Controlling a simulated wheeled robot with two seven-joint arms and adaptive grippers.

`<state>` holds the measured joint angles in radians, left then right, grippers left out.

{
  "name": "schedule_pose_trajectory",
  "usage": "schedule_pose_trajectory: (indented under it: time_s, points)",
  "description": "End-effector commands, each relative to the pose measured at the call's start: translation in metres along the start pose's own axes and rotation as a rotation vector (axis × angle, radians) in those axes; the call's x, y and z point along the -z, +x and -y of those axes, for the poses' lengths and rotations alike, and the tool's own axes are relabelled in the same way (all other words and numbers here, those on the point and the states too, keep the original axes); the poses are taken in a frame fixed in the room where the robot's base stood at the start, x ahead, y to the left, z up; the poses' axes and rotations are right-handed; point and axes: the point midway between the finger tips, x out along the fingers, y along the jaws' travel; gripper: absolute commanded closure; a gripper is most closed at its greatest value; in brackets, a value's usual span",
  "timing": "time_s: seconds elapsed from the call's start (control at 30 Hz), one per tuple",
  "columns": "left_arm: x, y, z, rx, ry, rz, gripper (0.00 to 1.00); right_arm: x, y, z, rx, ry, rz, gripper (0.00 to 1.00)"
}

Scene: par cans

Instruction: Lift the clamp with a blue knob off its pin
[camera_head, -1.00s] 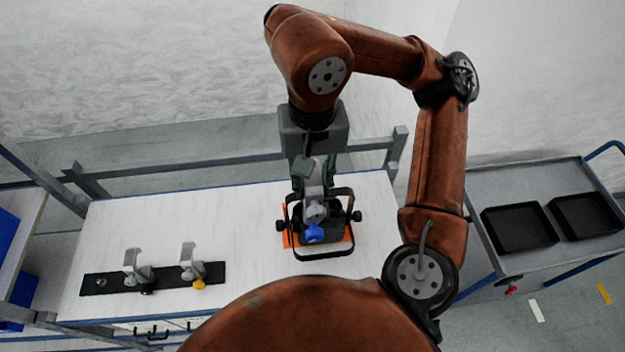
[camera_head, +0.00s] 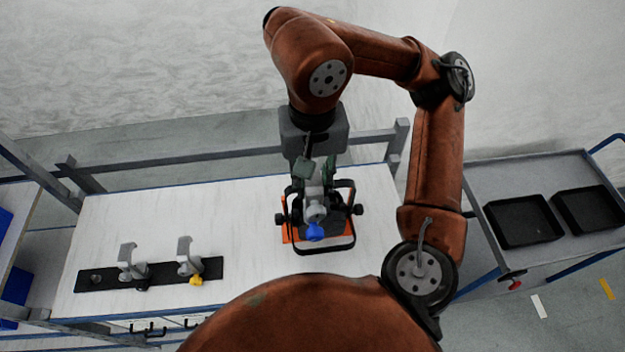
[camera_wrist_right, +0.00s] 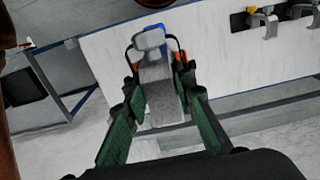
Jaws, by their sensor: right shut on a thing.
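The clamp (camera_head: 316,212) is a light grey hook-like piece with a blue knob (camera_head: 315,232) at its near side. My right gripper (camera_head: 316,184) is shut on it from the far side. In the head view the clamp overlaps a black lamp with a yoke (camera_head: 352,240); I cannot tell whether it touches the lamp. In the right wrist view the grey clamp (camera_wrist_right: 152,42) sits between the green fingers of my right gripper (camera_wrist_right: 160,88), with a bit of blue beyond it. A pin hidden under the clamp cannot be made out. My left gripper is out of view.
A black strip (camera_head: 150,274) at the table's left bears two grey clamps, one with a black knob, one with a yellow knob (camera_head: 196,280), and a bare pin (camera_head: 97,279). An orange mat (camera_head: 286,232) lies under the lamp. A cart with black trays (camera_head: 522,221) stands right.

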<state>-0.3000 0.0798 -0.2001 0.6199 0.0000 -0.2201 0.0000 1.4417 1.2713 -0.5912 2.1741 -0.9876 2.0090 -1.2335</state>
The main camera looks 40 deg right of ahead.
Motion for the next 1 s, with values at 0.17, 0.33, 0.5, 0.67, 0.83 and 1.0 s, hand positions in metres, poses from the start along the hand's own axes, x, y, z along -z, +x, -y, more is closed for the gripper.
schedule_pose_trajectory:
  time_s: [0.17, 0.33, 0.5, 0.67, 0.83, 1.0]
  points:
    - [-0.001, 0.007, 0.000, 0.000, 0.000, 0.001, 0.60, 0.000, 0.008, 0.000, 0.000, 0.000, 0.000, 1.00]
    - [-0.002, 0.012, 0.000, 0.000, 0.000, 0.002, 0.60, 0.000, 0.015, 0.000, 0.000, 0.000, 0.000, 1.00]
    - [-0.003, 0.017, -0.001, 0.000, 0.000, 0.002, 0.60, 0.000, 0.021, 0.000, 0.001, 0.000, -0.001, 1.00]
    - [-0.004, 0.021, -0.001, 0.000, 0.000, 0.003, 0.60, 0.000, 0.027, 0.000, 0.001, 0.000, -0.001, 1.00]
    - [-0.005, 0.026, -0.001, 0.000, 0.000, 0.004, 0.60, 0.000, 0.033, 0.000, 0.001, 0.000, -0.001, 1.00]
    - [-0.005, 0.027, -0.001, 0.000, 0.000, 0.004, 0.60, 0.000, 0.035, 0.000, 0.001, 0.000, -0.001, 1.00]
